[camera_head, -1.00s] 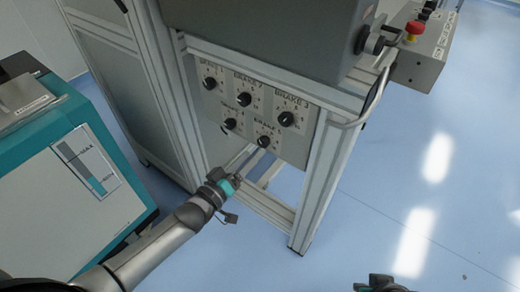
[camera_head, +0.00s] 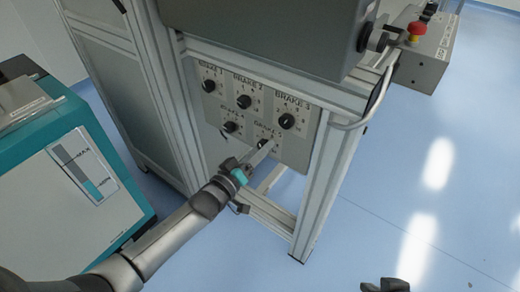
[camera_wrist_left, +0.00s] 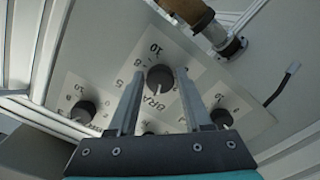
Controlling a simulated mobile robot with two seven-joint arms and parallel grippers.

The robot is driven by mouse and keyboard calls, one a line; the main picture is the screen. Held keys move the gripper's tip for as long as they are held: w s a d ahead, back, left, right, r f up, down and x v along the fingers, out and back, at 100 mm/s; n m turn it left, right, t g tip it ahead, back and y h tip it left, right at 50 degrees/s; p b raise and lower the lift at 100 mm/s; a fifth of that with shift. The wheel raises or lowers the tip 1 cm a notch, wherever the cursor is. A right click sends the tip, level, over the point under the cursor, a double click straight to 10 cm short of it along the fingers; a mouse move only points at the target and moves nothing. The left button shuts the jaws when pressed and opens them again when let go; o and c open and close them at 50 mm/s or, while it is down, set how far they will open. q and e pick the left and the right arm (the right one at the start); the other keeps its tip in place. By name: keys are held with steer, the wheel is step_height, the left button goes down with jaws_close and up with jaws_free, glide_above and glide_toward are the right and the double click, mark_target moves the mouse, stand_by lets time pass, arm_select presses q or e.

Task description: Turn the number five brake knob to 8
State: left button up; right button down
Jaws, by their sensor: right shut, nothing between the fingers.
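The grey panel (camera_head: 222,113) carries black brake knobs, three above and two below. The lower right knob (camera_head: 262,143), where the number five knob seems to be, has a label too blurred to read surely. My left gripper (camera_head: 267,149) is at this knob and partly hides it. In the left wrist view, a black knob (camera_wrist_left: 160,80) with a white pointer line shows between the tips of my left gripper's two fingers (camera_wrist_left: 159,74). The fingers are apart, one on each side; contact cannot be told. My right gripper (camera_head: 385,286) is shut and empty at the bottom edge, partly cut off.
Metal frame posts (camera_head: 322,185) stand close to the right of the panel, with a curved handle (camera_head: 372,110) above. A teal and white machine (camera_head: 75,190) stands at left. A control box with a red button (camera_head: 417,30) is at upper right. The blue floor at right is clear.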

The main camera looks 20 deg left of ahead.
arm_select(q)
jaws_close()
arm_select(e)
steer(key=shift+s, duration=0.1)
arm_select(q)
steer(key=shift+a+m+p, duration=0.15)
steer(key=shift+m+p, duration=1.4)
steer(key=shift+m, duration=9.15)
arm_select(e)
steer(key=shift+g, duration=0.7)
steer(key=shift+s+d+f, duration=0.1)
steer(key=shift+d+f, duration=0.05)
steer(key=shift+f, duration=1.25)
steer(key=shift+d+f, duration=0.1)
steer(key=shift+f, duration=1.3)
